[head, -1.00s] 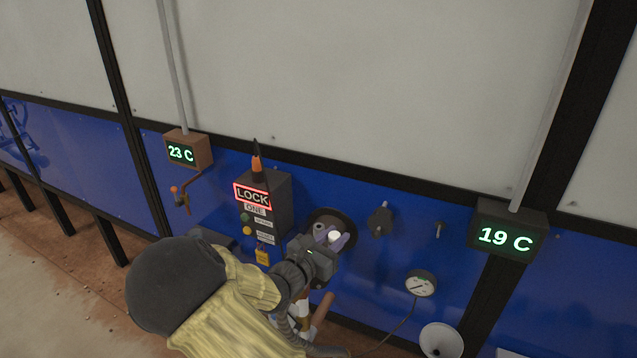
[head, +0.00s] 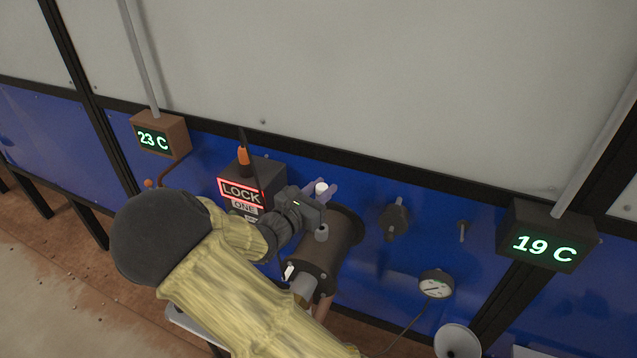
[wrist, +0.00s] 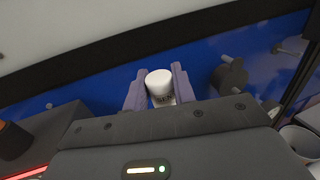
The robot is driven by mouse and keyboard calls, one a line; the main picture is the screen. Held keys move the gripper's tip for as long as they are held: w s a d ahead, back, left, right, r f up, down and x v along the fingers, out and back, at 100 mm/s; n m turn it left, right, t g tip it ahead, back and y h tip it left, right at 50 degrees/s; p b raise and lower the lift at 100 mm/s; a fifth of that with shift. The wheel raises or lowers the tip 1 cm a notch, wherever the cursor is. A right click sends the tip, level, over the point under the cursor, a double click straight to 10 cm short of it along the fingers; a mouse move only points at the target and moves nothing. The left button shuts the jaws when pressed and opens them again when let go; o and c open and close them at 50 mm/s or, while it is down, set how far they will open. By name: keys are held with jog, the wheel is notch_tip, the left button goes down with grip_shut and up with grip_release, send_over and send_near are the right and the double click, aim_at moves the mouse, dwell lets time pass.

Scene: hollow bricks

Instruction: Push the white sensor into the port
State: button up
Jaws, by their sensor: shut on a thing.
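My gripper (head: 321,190) is shut on the white sensor (head: 322,187), a small white cylinder whose round top shows between the two purple-grey fingers. In the wrist view the sensor (wrist: 159,82) sits upright between the fingertips, with dark marks on its side; its lower end is hidden behind the gripper body. Below the gripper in the head view, a dark cylinder (head: 318,258) sticks out from the blue wall. A short grey stub (head: 321,232) on its top looks like the port. The sensor appears apart from the stub.
A dark box with a red-lit LOCK sign (head: 241,192) stands close left of my gripper. A dark valve-like fitting (head: 395,217) and a gauge (head: 435,284) are on the right. Displays read 23 C (head: 153,139) and 19 C (head: 544,248). The pale upper wall is bare.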

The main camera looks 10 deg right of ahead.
jog(key=shift+s+r, duration=0.1)
jog(key=shift+s, duration=0.15)
jog(key=shift+w, duration=0.15)
jog(key=shift+w+f, duration=0.1)
jog(key=shift+f, duration=0.25)
jog(key=shift+s+d+f+b, duration=0.1)
jog(key=shift+s+f+b, duration=0.1)
jog(key=shift+f+b, duration=0.7)
jog(key=shift+a+f+b, duration=0.25)
jog(key=shift+f+b, duration=0.4)
jog(key=shift+f, duration=0.4)
jog(key=shift+d+f+b, duration=0.1)
jog(key=shift+f+b, duration=0.4)
jog(key=shift+f, duration=0.25)
jog(key=shift+p, duration=0.3)
